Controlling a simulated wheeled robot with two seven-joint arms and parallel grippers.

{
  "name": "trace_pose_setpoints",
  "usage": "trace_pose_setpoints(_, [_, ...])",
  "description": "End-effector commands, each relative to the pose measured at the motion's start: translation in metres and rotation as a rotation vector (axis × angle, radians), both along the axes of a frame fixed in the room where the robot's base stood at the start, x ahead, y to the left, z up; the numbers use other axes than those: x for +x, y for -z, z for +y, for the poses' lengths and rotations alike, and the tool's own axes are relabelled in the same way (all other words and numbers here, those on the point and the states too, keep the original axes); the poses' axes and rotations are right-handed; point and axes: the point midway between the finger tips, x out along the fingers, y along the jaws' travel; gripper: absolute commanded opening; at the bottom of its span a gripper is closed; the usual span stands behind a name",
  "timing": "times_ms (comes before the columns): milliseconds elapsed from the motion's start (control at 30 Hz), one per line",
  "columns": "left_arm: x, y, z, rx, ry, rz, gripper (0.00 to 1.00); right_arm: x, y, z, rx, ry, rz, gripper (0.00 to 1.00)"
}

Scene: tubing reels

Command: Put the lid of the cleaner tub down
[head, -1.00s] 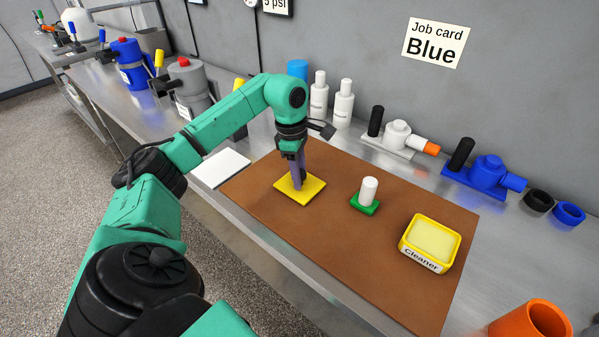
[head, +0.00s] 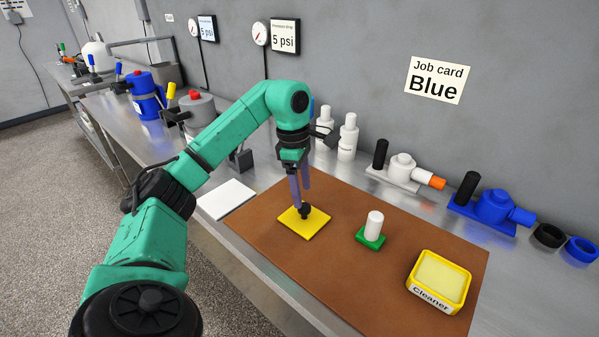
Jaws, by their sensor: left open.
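The yellow lid (head: 296,226) lies flat on the brown mat, with its dark knob (head: 305,210) standing up from it. The open yellow cleaner tub (head: 439,282), labelled "Cleaner", stands apart on the right of the mat, with a pale yellow fill showing. My left gripper (head: 300,192) points down just above the lid's knob. Its jaws are open, with the fingers apart and clear of the lid. My right gripper is out of view.
The brown mat (head: 340,270) has free room around the lid. A white bottle on a green base (head: 372,230) stands between lid and tub. A white pad (head: 226,199) lies left of the mat. White bottles (head: 348,137) and a blue fitting (head: 490,210) stand behind.

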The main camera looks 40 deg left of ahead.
Motion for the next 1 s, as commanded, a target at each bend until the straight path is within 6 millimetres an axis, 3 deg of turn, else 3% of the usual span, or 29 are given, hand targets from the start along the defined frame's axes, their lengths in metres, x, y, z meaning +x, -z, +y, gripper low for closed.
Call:
trace_pose_setpoints(133, [-0.001, -0.045, 0.004, 0.001, 0.001, -0.004, 0.70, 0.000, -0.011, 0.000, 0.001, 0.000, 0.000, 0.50])
trace_pose_setpoints(200, [-0.002, -0.056, 0.006, 0.001, 0.001, -0.002, 0.70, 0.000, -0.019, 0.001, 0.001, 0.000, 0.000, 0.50])
trace_pose_setpoints(833, [-0.003, -0.060, 0.006, 0.000, 0.000, 0.000, 0.70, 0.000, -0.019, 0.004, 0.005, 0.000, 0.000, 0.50])
trace_pose_setpoints(1000, [-0.003, -0.089, 0.006, -0.001, 0.000, 0.000, 0.70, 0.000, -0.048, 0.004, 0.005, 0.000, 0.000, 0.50])
